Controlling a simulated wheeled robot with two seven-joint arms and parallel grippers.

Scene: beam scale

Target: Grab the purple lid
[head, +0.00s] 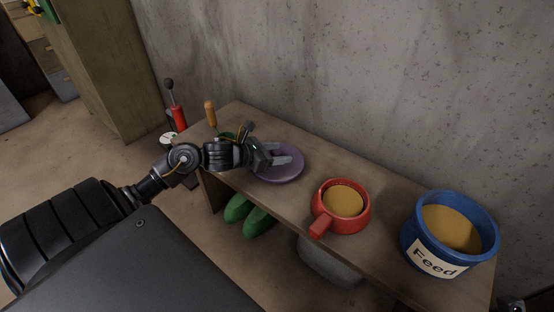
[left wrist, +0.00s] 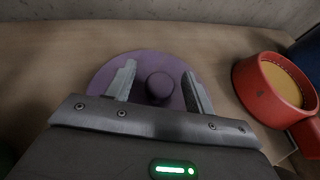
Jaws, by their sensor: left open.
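The purple lid (head: 284,172) lies flat on the wooden bench, left of the red pot. It is a round disc with a round knob, which shows in the left wrist view (left wrist: 159,86). My left gripper (head: 285,155) is open over the lid. In the left wrist view its two fingers (left wrist: 158,88) stand on either side of the knob, apart from it. The right gripper is not clearly in view.
A red pot (head: 328,218) with tan contents and a handle stands right of the lid. A blue feed bucket (head: 418,240) stands farther right. An orange-handled tool (head: 210,114) is at the bench's left end. A grey concrete wall (head: 330,80) runs behind the bench.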

